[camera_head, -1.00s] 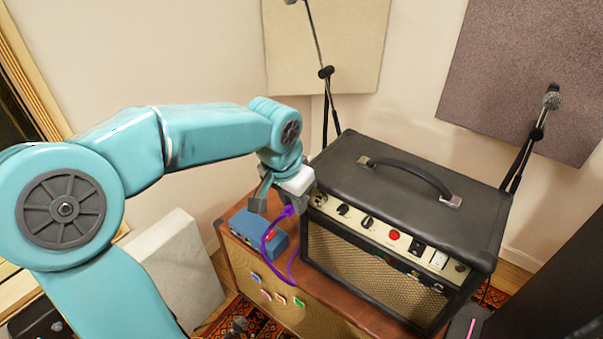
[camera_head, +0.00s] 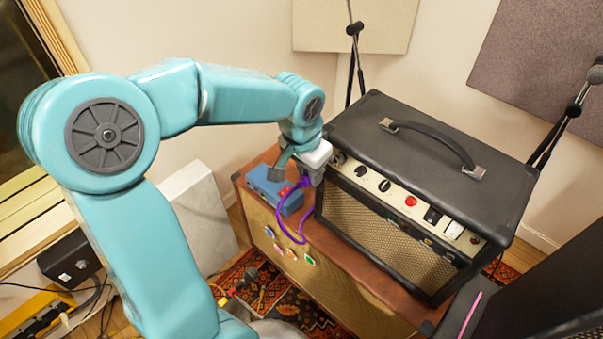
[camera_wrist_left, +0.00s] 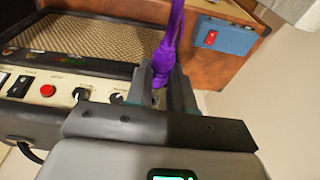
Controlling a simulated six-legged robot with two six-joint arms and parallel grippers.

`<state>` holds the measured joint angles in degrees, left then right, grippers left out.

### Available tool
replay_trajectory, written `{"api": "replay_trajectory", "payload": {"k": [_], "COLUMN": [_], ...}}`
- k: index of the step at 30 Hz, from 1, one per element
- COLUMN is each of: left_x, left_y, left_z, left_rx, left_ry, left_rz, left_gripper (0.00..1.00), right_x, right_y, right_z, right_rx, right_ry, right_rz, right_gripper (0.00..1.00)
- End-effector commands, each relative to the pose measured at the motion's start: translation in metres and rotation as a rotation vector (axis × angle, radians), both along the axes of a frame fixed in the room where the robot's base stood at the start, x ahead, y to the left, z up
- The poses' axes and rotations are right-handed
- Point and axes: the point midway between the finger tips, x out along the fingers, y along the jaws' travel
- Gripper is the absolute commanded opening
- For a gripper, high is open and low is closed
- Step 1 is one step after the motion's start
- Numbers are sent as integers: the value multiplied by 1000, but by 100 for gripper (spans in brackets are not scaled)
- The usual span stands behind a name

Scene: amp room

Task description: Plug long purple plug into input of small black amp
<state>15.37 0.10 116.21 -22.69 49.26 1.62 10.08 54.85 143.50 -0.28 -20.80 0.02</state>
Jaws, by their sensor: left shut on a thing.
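The small black amp (camera_head: 420,135) stands on a larger wooden cabinet, its control panel with knobs and a red light facing front. My left gripper (camera_head: 301,176) is at the left end of that panel, shut on the purple plug (camera_head: 306,182). In the left wrist view the purple plug (camera_wrist_left: 163,62) sits between the fingers (camera_wrist_left: 160,88), close to the panel's knobs. A purple cable (camera_head: 281,222) loops down from it over the cabinet front. The plug's tip and the input socket are hidden by the gripper, so I cannot tell if they touch. My right gripper is not in view.
A blue box with a red switch (camera_head: 272,188) sits on the cabinet (camera_head: 345,252) left of the amp. Microphone stands (camera_head: 353,60) rise behind. A pale panel (camera_head: 198,215) leans at the left. A dark object with a pink strip (camera_head: 480,310) is at the lower right.

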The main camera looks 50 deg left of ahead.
Motion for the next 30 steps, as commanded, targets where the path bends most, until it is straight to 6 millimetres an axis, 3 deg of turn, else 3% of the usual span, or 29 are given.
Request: {"api": "replay_trajectory", "payload": {"k": [10,30], "left_x": [35,32], "left_y": [4,4], "left_z": [-6,-6], "left_rx": [0,0], "left_ry": [0,-1], "left_rz": [3,4], "left_gripper": [0,0], "right_x": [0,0], "right_y": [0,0], "right_z": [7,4], "right_rx": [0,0], "right_ry": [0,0], "right_rz": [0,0], "right_gripper": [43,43]}}
